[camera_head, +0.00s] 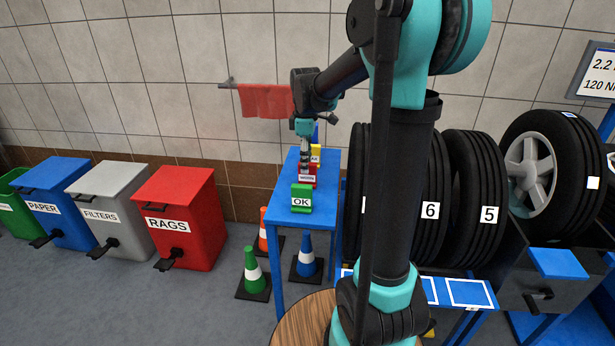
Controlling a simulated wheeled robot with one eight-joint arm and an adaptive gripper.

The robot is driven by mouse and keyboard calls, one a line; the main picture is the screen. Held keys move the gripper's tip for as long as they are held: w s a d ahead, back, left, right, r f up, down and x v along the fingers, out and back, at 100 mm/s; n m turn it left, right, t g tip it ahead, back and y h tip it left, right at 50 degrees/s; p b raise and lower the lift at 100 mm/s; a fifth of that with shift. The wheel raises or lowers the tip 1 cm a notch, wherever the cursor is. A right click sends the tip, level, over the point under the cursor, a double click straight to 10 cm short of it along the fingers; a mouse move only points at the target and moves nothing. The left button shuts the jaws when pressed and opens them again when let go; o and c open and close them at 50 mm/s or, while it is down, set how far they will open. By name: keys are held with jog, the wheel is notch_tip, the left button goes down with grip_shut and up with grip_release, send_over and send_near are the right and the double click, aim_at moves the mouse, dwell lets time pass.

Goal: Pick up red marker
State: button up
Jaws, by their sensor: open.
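The red marker (308,182) stands on the narrow blue table (284,192), with a small white label on its front. It is between a green marker (301,200) labelled OK in front and a yellow marker (315,151) behind. My gripper (305,163) points down at the red marker's top, with its jaws open. The fingers overlap the upper part of the marker in this view. I cannot tell whether they touch it. The gripper partly hides the red marker.
Green (254,270), blue (306,256) and orange (264,232) cones stand on the floor by the table. Upright tires (474,190) stand close on its right. A red RAGS bin (175,215) is to the left. A red cloth (265,101) hangs on the wall behind.

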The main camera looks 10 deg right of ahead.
aim_at(308, 182)
jog(key=f, duration=0.5)
jog(key=shift+w+d, duration=0.15)
jog(key=shift+d, duration=0.1)
jog(key=shift+r, duration=0.1)
jog(key=shift+c, duration=0.2)
grip_shut()
